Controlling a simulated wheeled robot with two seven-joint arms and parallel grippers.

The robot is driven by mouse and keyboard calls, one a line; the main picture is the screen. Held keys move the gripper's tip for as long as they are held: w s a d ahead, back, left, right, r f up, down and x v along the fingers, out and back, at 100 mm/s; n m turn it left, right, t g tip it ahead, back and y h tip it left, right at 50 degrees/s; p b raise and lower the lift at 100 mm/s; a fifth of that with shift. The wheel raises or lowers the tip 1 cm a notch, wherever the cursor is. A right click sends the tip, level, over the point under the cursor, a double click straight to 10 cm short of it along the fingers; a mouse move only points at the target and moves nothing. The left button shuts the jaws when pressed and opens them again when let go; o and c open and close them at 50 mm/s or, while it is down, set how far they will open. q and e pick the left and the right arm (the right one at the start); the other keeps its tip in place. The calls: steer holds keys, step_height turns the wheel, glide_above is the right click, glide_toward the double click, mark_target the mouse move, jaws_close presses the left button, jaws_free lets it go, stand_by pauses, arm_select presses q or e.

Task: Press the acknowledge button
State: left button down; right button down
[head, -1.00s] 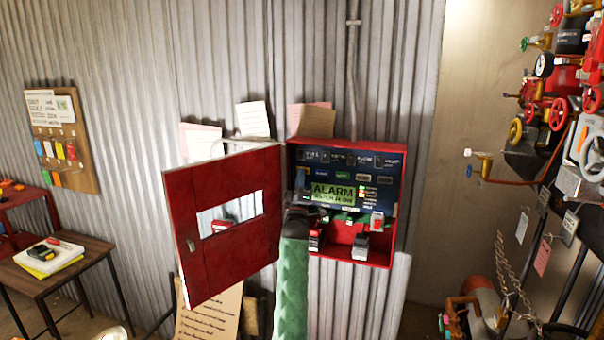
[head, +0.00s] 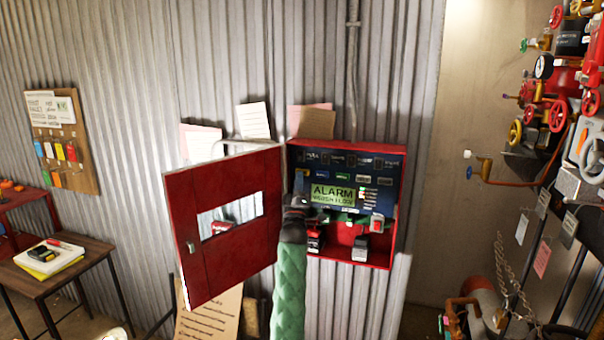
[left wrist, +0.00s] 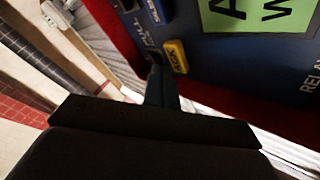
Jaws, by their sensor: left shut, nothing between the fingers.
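The acknowledge button is a yellow key marked ACK (left wrist: 176,56) on a dark blue panel, seen in the left wrist view. In the head view my arm and gripper cover that part of the panel. The panel sits inside a red box (head: 398,190) with its door (head: 225,262) swung open to the left. A green display (head: 332,194) reads ALARM; its smaller line is unclear. My left gripper (head: 298,201) is at the panel's left side. In the left wrist view its shut, empty fingers (left wrist: 156,72) are close beside the ACK key; contact cannot be told. My right gripper is out of view.
A blue key (left wrist: 155,10) lies beside ACK. The open door stands just left of my arm. Small devices, one grey (head: 360,248), stand in the box's bottom. A side table (head: 60,262) is at far left; red valves (head: 557,115) and pipes are at right.

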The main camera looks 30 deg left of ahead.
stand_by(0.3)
arm_select(q)
steer(key=s, duration=0.2)
steer(key=s+d+p, duration=0.1)
steer(key=s, duration=0.2)
steer(key=shift+d, duration=0.1)
stand_by(0.3)
stand_by(0.6)
